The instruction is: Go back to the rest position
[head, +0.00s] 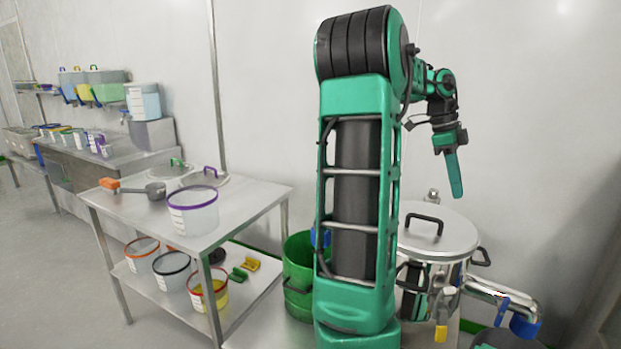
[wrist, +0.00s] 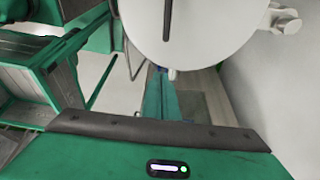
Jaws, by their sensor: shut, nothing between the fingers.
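My gripper (head: 455,178) hangs from my raised, bent arm at the right of the head view, pointing down. Its green fingers are together and hold nothing. It is above and to the right of a round steel vessel, apart from its lid (head: 459,233). In the wrist view the pale lid (wrist: 200,35) fills the top middle, with a dark handle on it. My green wrist housing fills the bottom of that view.
A steel table (head: 245,195) at left holds a purple-rimmed bucket (head: 193,212), a scoop (head: 150,189) and lids. Buckets stand on its lower shelf. A green bin (head: 298,260) stands beside my arm. A pale wall (head: 540,120) is behind; free space surrounds the gripper.

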